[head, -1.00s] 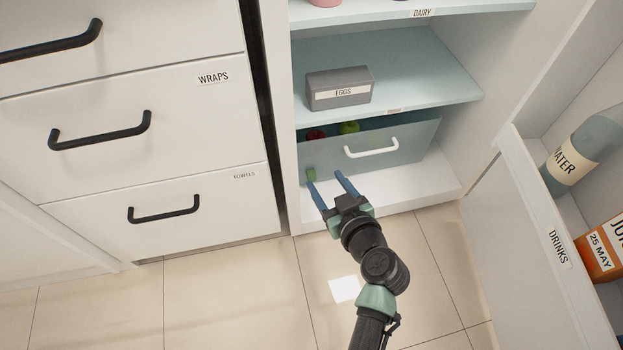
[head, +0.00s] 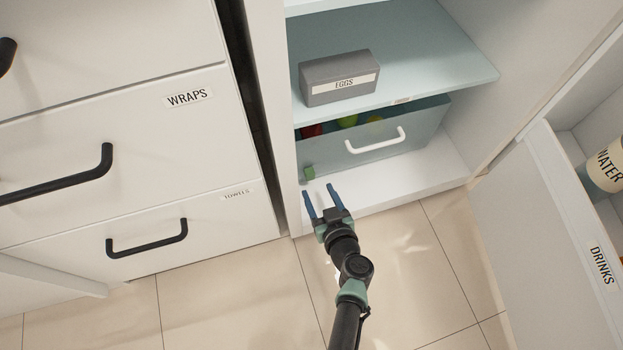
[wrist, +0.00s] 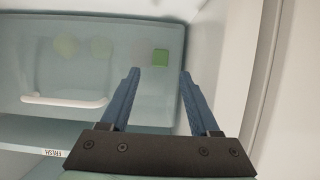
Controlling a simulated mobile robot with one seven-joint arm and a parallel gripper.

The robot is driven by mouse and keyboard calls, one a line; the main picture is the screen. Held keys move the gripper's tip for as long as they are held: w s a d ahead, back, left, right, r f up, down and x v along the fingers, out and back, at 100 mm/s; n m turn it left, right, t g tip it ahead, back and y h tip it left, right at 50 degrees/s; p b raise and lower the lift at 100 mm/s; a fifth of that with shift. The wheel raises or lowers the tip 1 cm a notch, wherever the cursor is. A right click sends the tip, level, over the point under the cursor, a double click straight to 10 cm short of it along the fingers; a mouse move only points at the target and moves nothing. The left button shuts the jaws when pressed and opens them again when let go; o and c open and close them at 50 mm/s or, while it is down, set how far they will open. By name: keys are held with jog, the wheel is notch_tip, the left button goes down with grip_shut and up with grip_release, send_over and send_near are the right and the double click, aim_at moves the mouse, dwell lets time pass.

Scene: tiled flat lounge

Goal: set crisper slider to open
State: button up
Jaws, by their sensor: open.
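The crisper drawer (head: 410,145) is a translucent blue-grey bin with a white bar handle (head: 375,141), low in the open fridge. A small green slider (head: 309,173) sits at the lower left of its front; it also shows in the wrist view (wrist: 160,57), upper middle, just beyond the fingertips. My gripper (head: 320,188) is open and empty, its two blue fingers pointing at the drawer front near the slider. In the wrist view the fingers (wrist: 159,73) stand either side of the slider's line, apart from it as far as I can tell.
A grey EGGS box (head: 339,78) stands on the shelf above the drawer. The open fridge door (head: 545,215), marked DRINKS, is at right with a water bottle (head: 606,168). White cabinet drawers (head: 130,165) with black handles stand at left. Tiled floor (head: 430,270) in front is clear.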

aim_at(311, 177)
jog(key=b+x, duration=0.2)
jog(key=x, duration=0.4)
jog(key=shift+w+a+f, duration=0.1)
jog(key=shift+w, duration=0.2)
grip_shut()
dwell(1.1)
